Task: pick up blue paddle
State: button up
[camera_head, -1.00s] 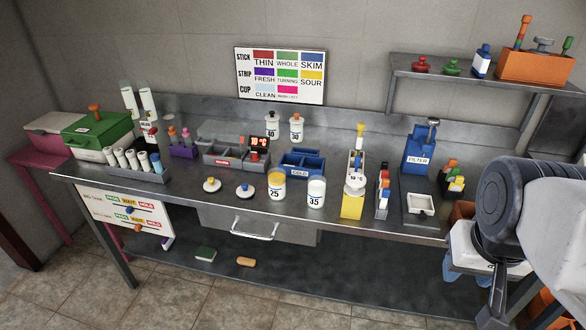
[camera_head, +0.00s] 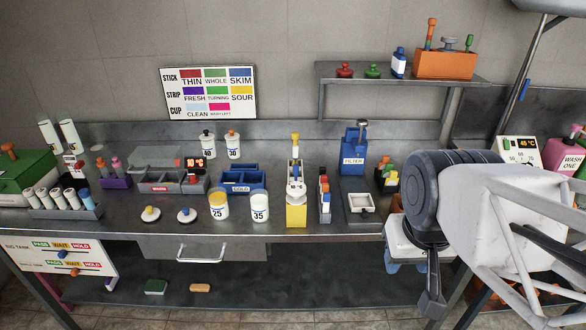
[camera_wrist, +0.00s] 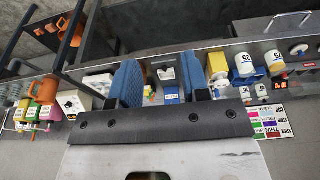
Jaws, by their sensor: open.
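No thing is plainly recognisable as the blue paddle. A slanting dark pole with a blue section (camera_head: 523,90) stands at the far right in the head view, behind the right end of the counter; I cannot tell whether it is the paddle. My gripper (camera_head: 432,302) hangs in front of the counter's right part, well apart from that pole. In the wrist view my gripper (camera_wrist: 162,80) shows two blue-padded fingers spread apart with nothing held. The blue filter holder (camera_head: 352,158) shows beyond the gap between the fingers.
The steel counter (camera_head: 330,226) carries cups, a yellow dispenser (camera_head: 296,212), a blue COLD tray (camera_head: 240,180) and racks. A wall shelf (camera_head: 370,78) holds an orange caddy (camera_head: 445,65).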

dwell(0.3)
jog(key=shift+o, duration=0.7)
